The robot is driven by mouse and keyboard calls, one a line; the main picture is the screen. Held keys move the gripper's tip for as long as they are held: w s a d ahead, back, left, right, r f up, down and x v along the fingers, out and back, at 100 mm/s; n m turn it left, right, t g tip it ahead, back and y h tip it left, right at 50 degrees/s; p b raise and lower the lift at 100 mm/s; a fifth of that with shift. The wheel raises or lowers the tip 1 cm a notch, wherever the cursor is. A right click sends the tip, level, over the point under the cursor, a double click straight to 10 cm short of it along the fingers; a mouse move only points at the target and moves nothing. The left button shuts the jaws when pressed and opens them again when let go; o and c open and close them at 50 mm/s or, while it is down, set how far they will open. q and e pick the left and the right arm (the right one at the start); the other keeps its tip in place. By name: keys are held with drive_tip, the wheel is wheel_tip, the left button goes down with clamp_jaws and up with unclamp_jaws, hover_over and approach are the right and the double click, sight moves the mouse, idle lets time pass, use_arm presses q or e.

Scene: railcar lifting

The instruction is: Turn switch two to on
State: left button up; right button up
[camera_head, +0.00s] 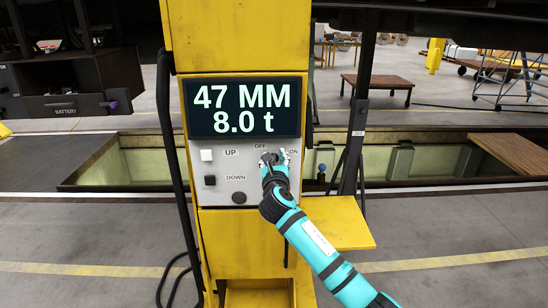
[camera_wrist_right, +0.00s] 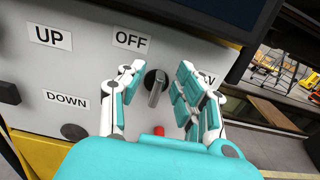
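The rotary switch (camera_wrist_right: 156,88) is a dark round knob with a grey raised bar on the light grey control panel (camera_head: 220,165). It sits below and right of the OFF label (camera_wrist_right: 131,40); the ON label (camera_wrist_right: 208,77) is partly hidden by a finger. The bar stands nearly upright in the right wrist view; which label it points to I cannot tell. My right gripper (camera_wrist_right: 155,90) is open, with its fingers on either side of the knob, apparently not touching it. In the head view my right gripper (camera_head: 273,160) covers most of the switch. My left gripper is not in view.
The yellow column (camera_head: 240,35) carries a display (camera_head: 243,108) reading 47 MM and 8.0 t. UP (camera_head: 207,155) and DOWN (camera_head: 210,180) buttons lie left of the switch. A small red part (camera_wrist_right: 158,131) shows below the knob. A yellow shelf (camera_head: 340,222) juts out below right.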

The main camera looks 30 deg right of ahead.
clamp_jaws()
idle(0.3)
drive_tip(key=shift+d+m, duration=0.1)
drive_tip(key=shift+m, duration=0.2)
drive_tip(key=m, duration=0.5)
drive_tip(key=shift+s+d, duration=0.2)
drive_tip(key=shift+d, duration=0.15)
drive_tip(key=m, duration=0.4)
drive_tip(key=m+b, duration=0.1)
drive_tip(key=m, duration=0.1)
drive_tip(key=shift+s+d+f, duration=0.15)
drive_tip(key=shift+d+f, duration=0.1)
drive_tip(key=shift+f, duration=0.1)
drive_tip(key=shift+m, duration=0.4)
